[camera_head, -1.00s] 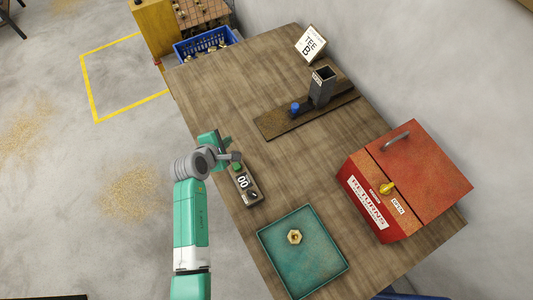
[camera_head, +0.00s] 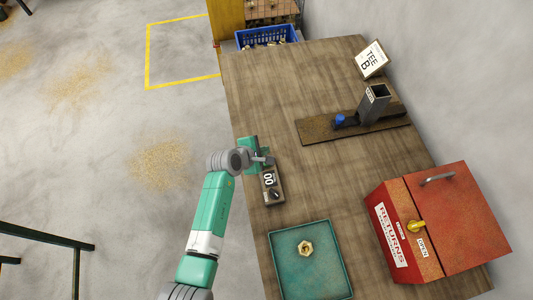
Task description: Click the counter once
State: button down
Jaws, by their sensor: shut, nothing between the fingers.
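The counter (camera_head: 270,181) is a small block on the left edge of the bench, with a white display that seems to read 00 and a dark knob at its near end. My gripper (camera_head: 268,160) is shut and empty, right at the counter's far end. The green button seen there earlier is now hidden by my gripper. I cannot tell whether the fingers touch it.
The wooden bench (camera_head: 290,85) holds a teal tray (camera_head: 273,268) with a brass fitting (camera_head: 305,247). A red RETURNS box (camera_head: 445,225) stands at the right. A fixture plate (camera_head: 330,129) with a post (camera_head: 375,103), a sign (camera_head: 370,60) and a blue crate (camera_head: 265,35) are farther back.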

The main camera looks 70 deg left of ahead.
notch_tip(320, 180, down, 6)
jog(key=b, duration=0.4)
jog(key=shift+r, duration=0.25)
jog(key=shift+f, duration=0.35)
jog(key=shift+f, duration=0.1)
dwell(1.1)
jog(key=shift+f, duration=0.3)
jog(key=shift+f+b, duration=0.55)
dwell(0.8)
jog(key=shift+r+p, duration=1)
jog(key=shift+p, duration=0.1)
